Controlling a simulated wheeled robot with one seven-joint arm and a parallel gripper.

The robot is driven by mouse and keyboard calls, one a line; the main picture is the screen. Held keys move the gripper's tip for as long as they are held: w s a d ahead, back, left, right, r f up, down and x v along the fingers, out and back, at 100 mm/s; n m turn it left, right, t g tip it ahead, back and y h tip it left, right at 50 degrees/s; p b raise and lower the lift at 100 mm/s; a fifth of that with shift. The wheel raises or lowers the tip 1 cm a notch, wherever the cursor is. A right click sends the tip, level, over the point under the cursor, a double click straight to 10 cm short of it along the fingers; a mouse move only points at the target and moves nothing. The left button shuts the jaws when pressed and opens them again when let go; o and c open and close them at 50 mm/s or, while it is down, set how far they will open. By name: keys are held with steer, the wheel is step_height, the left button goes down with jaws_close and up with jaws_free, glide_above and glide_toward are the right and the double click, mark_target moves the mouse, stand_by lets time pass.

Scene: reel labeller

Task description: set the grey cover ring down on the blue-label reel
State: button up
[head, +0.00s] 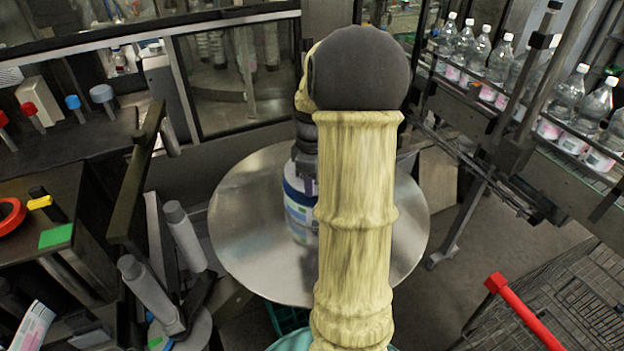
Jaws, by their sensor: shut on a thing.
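The blue-label reel (298,218) stands upright on the round steel table, white with a blue and green label and a dark blue band near its top. My yellow-sleeved arm hides its right side. My gripper (306,182) points down right over the reel's top, partly hidden behind my arm. It is shut on the grey cover ring, of which I can make out at most a pale edge at the reel's top. I cannot tell whether the ring touches the reel.
The round steel table (246,247) is otherwise bare where it shows. A bench with red tape (11,215) and grey rollers (147,288) stand at the left. A bottle conveyor (500,128) runs at the right. A red-handled cart (525,312) is at the lower right.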

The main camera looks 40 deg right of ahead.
steer(key=shift+f, duration=0.35)
steer(key=shift+r, duration=0.15)
steer(key=shift+s+d+r, duration=0.1)
steer(key=shift+s+r, duration=0.05)
steer(key=shift+r, duration=0.1)
steer(key=o, duration=1.1)
steer(key=shift+o, duration=0.2)
step_height(320, 180, up, 17)
steer(key=b, duration=0.2)
steer(key=shift+r, duration=0.2)
